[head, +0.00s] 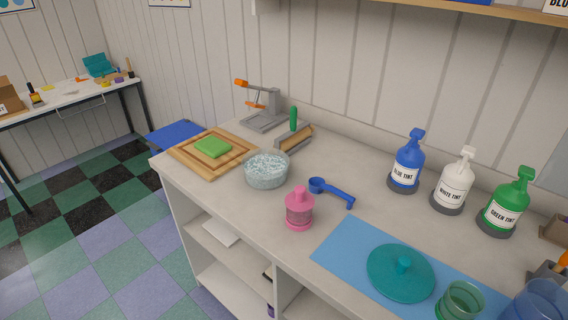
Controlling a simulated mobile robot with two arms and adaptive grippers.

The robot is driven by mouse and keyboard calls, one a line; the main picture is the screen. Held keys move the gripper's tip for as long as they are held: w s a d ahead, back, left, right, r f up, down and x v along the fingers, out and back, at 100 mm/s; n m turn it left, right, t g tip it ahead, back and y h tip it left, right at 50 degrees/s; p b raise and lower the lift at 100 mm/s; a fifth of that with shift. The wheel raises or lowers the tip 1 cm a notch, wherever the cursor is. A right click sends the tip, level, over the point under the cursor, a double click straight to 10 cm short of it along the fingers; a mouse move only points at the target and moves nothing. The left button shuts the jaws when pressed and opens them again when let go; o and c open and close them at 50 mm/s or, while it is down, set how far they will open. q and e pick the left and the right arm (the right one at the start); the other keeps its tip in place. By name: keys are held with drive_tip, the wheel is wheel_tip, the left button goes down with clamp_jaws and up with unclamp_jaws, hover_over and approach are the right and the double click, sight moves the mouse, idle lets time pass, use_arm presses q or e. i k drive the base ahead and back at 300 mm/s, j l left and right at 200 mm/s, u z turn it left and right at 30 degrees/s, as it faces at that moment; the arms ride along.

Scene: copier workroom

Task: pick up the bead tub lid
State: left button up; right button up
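A round teal lid (392,285) with a small knob on top lies flat on a blue mat (345,245), knob up, near the counter's front edge at the lower right. It looks like the bead tub lid. A clear round tub (266,177) full of pale beads stands uncovered on the counter, left of the middle. Neither of my grippers shows in the head view.
A pink bottle (299,212) and a blue scoop (332,191) stand between tub and mat. A green glass (459,303) and a blue clear container (537,304) are close right of the lid. Blue, white and green tint bottles (407,165) line the back. A wooden board (187,153) lies left.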

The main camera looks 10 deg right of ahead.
sight(399, 272)
drive_tip(key=z, duration=0.4)
drive_tip(key=i+l+z, duration=0.1)
drive_tip(key=z, duration=0.25)
drive_tip(key=l+z, duration=0.1)
drive_tip(key=z, duration=0.3)
drive_tip(key=l, duration=0.1)
drive_tip(key=k+z, duration=0.05)
